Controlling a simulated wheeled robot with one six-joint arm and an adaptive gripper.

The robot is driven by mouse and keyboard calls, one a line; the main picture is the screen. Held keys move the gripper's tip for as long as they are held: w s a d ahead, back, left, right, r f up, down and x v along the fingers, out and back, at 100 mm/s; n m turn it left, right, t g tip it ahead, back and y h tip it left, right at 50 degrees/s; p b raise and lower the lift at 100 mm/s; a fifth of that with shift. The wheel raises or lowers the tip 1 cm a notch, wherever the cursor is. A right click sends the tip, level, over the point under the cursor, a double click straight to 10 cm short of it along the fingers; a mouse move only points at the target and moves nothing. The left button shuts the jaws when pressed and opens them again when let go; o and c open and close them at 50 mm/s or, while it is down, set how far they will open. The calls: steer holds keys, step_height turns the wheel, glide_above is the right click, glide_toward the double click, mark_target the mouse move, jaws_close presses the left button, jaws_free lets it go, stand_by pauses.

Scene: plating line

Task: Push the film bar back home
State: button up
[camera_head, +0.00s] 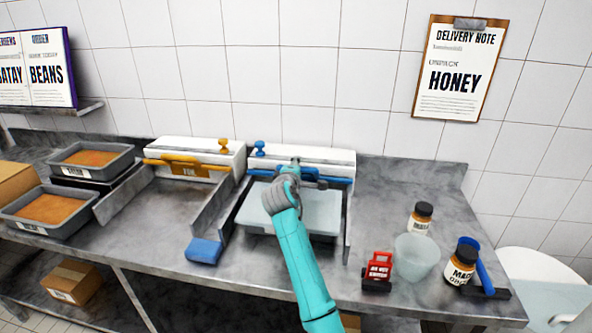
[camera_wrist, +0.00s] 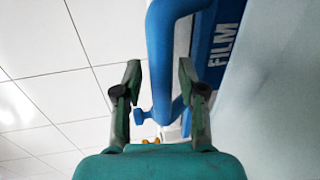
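The film bar (camera_wrist: 222,40) is blue with the word FILM on it, and shows at the right of the wrist view. Its blue tubular handle (camera_wrist: 160,50) appears between my gripper's fingertips (camera_wrist: 158,78); whether they touch it is unclear. The fingers stand apart, with gaps visible beside the handle. In the head view the film bar (camera_head: 338,181) lies across the front of the right white dispenser (camera_head: 325,157). My gripper (camera_head: 293,170) is at the bar's middle and hides part of it. A pale tray or sheet (camera_head: 262,205) lies between the rails in front.
The left dispenser (camera_head: 205,148) has a yellow bar (camera_head: 180,162). Two food trays (camera_head: 92,158) stand at left, and a blue block (camera_head: 204,250) lies near the front edge. At right are a red device (camera_head: 378,268), a clear tub (camera_head: 417,256) and two jars (camera_head: 462,264).

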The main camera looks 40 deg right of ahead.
steer(key=v, duration=1.2)
steer(key=shift+a+f, duration=0.1)
steer(key=shift+f, duration=0.05)
stand_by(0.4)
